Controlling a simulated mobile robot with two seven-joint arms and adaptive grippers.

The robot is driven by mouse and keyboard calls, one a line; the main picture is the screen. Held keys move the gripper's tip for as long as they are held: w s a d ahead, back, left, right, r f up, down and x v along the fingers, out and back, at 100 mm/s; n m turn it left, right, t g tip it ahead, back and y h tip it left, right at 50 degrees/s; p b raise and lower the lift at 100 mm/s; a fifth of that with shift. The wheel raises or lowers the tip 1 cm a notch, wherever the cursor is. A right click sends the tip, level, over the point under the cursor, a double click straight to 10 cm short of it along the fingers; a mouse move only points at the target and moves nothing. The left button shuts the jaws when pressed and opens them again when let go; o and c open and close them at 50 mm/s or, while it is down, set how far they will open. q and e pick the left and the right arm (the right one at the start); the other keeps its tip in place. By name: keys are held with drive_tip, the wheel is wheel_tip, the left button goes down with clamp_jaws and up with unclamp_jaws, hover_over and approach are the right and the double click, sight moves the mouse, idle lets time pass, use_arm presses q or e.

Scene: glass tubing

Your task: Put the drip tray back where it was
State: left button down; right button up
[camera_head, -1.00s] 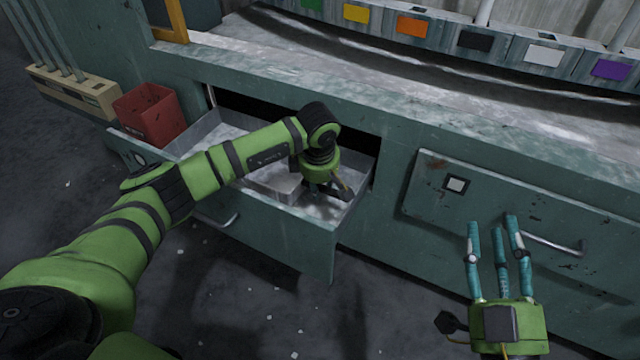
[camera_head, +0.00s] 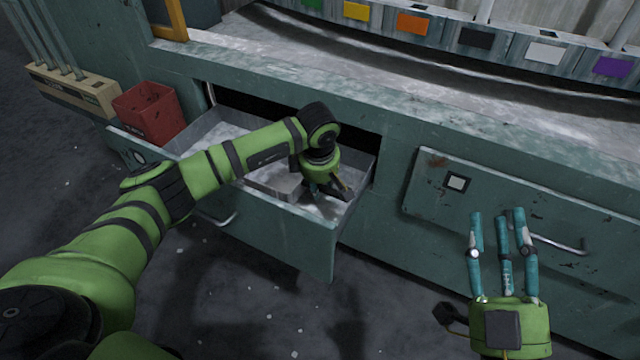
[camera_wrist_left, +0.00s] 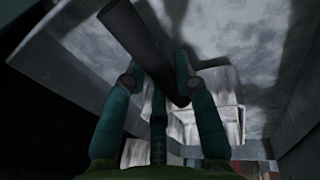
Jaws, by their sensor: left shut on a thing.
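My left gripper (camera_head: 322,188) reaches down into the open drawer (camera_head: 285,240). In the left wrist view its teal fingers (camera_wrist_left: 160,95) are shut on a dark bar (camera_wrist_left: 140,45), which slants between them. A pale metal box-like piece (camera_head: 273,184) lies in the drawer beside the gripper; pale metal sides also show behind the fingers in the wrist view (camera_wrist_left: 212,92). I cannot tell whether this piece is the drip tray, or whether the bar belongs to it. My right gripper (camera_head: 503,225) is open and empty, its fingers apart in front of the closed drawer front.
A red bin (camera_head: 150,115) and a wooden rack (camera_head: 75,92) with glass tubes stand left of the drawer. A closed drawer (camera_head: 510,210) with a bar handle is on the right. The worktop (camera_head: 400,110) above holds a row of coloured labels. The floor in front is mostly clear.

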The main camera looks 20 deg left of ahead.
use_arm(q)
drive_tip(key=c, duration=1)
unclamp_jaws()
drive_tip(key=shift+r, duration=0.1)
drive_tip(key=shift+r+p, duration=0.55)
drive_tip(key=shift+r, duration=0.05)
drive_tip(key=p+v, duration=0.1)
drive_tip(key=v, duration=0.3)
drive_tip(key=p+v, duration=0.1)
drive_tip(key=v, duration=0.7)
drive_tip(key=shift+s+f+p, duration=0.1)
drive_tip(key=shift+p, duration=0.3)
use_arm(e)
drive_tip(key=s+d+f+g+h, duration=0.1)
drive_tip(key=d+f+g+h, duration=0.1)
drive_tip(key=f+g, duration=0.2)
drive_tip(key=s+d+f+m+g+h, duration=0.1)
drive_tip(key=f+g, duration=0.3)
drive_tip(key=f, duration=0.6)
drive_tip(key=s+d+f+m+g+h, duration=0.1)
drive_tip(key=d+f+g+h, duration=0.2)
drive_tip(key=f, duration=0.3)
drive_tip(key=shift+d+f+g+h, duration=0.3)
drive_tip(key=shift+d+f+g, duration=0.1)
drive_tip(key=shift+d+g, duration=0.15)
